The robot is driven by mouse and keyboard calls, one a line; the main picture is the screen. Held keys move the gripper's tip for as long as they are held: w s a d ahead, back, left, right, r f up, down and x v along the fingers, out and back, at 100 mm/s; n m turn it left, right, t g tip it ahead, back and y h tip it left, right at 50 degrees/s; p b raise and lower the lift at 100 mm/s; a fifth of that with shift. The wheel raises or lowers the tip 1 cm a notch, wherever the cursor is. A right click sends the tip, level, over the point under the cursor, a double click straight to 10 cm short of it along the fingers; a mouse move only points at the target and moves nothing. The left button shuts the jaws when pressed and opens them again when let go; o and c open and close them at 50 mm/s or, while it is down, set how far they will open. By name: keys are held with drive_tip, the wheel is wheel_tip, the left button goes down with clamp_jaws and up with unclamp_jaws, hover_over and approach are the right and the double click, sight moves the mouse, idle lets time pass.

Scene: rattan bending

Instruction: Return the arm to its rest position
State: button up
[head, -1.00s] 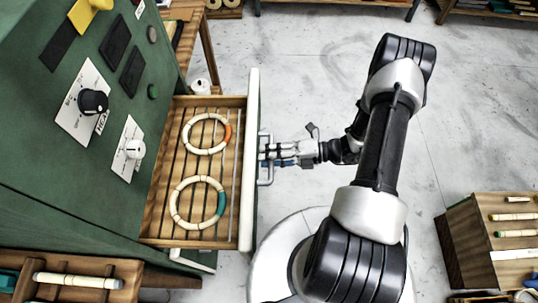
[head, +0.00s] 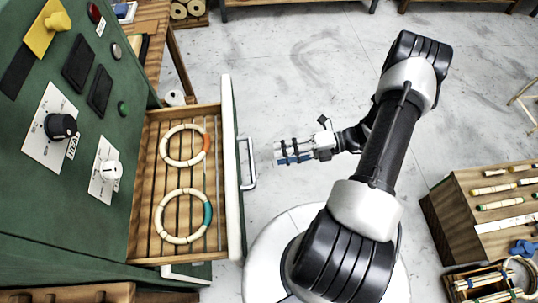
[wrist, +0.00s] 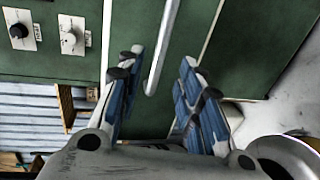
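My gripper (head: 279,153) is empty in the head view, to the right of the open drawer's handle (head: 249,163) and apart from it. In the wrist view its two blue-padded fingers (wrist: 160,72) stand apart, with the pale handle bar (wrist: 162,45) beyond the fingertips. My arm reaches out from my base on the right of the drawer.
The slatted drawer (head: 142,190) of the green cabinet (head: 60,185) is pulled out. It holds a ring with an orange part (head: 165,150) and a ring with a teal part (head: 160,215). A wooden rack (head: 440,205) with several sticks stands at right. Floor beyond my gripper is clear.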

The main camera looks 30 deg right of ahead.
drive_tip(key=shift+s+d+r, duration=0.15)
drive_tip(key=shift+s+d, duration=0.05)
drive_tip(key=shift+d, duration=0.3)
